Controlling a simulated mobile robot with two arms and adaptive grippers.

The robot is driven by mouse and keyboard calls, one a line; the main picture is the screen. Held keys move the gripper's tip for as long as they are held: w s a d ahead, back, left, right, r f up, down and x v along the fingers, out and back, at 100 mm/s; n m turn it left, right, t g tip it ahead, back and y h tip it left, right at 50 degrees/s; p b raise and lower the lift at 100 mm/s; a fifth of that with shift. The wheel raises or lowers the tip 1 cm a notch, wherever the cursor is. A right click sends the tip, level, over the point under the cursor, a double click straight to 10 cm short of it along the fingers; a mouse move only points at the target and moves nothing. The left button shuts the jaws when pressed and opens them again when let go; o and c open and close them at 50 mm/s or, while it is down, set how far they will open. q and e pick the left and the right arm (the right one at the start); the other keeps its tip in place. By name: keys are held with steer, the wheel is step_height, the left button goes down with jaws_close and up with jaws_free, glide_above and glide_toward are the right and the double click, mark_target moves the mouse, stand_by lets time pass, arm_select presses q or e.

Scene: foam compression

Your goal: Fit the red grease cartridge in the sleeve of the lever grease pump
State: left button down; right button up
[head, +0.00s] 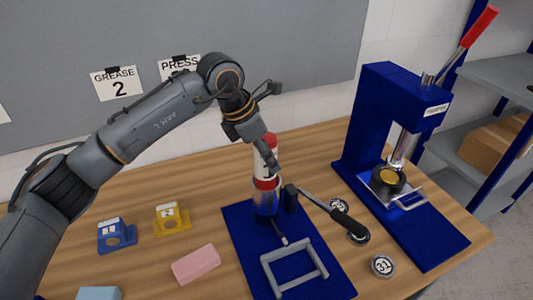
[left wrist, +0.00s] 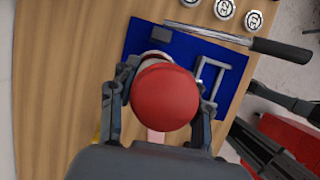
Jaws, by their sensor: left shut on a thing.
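The red grease cartridge (head: 265,160), with a red top, a white label and a red lower band, stands upright in my left gripper (head: 262,147). The gripper is shut on its upper part. In the left wrist view its round red end (left wrist: 165,97) fills the space between the fingers. The clear sleeve (head: 266,203) of the lever grease pump is directly below, on a blue base plate (head: 238,232). The cartridge's lower end overlaps the sleeve's mouth; I cannot tell how deep it sits. The pump's black-handled lever (head: 345,222) points right.
A blue lever press (head: 385,105) stands at the right. A grey frame (head: 294,268) is in front of the sleeve. Several round numbered weights (head: 383,266) lie right of the pump. A pink foam block (head: 196,264), a yellow holder (head: 172,219) and a blue holder (head: 116,236) lie left.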

arm_select(q)
steer(key=shift+f+b, duration=0.7)
steer(key=shift+f, duration=0.15)
steer(key=c, duration=0.5)
jaws_free()
steer(key=v, duration=1.2)
